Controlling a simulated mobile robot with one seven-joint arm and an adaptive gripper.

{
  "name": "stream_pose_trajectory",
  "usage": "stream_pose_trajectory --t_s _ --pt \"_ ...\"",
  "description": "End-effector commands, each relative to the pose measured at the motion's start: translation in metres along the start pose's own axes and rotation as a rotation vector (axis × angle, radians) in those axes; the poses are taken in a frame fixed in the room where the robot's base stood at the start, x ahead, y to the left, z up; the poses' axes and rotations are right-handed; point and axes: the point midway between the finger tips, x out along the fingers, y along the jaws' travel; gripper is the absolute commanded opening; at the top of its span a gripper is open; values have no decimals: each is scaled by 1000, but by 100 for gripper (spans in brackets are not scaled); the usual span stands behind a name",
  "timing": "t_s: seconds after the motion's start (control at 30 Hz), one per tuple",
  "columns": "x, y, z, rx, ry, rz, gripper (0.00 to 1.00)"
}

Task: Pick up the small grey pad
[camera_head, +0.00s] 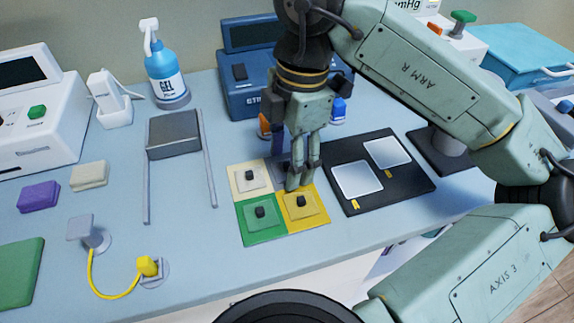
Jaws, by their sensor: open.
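A mat of four coloured squares lies on the table, with white, grey, green and yellow squares. The grey square (272,163) is at the back right and is mostly hidden behind my gripper, so I cannot make out the small grey pad on it clearly. The white (243,170), green (247,222) and yellow (315,213) squares each carry a small pad with a black knob. My gripper (301,182) is open and points down, its fingertips seen over the border of the grey and yellow squares. I see nothing between the fingers; their height is unclear.
A black board (342,197) with two pale plates lies right of the mat. A grey block (173,135) between rails stands to the left, with a yellow cable (110,296) nearer. A blue device (245,97) and a gel bottle (166,75) stand behind.

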Motion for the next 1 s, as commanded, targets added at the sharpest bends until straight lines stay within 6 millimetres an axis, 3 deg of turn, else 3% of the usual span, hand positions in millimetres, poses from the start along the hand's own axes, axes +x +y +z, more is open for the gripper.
stream_pose_trajectory --t_s 0.6,1.0 --pt "0 0 0 0 0 0 12" --pt "1 -1 0 0 -1 -4 4"
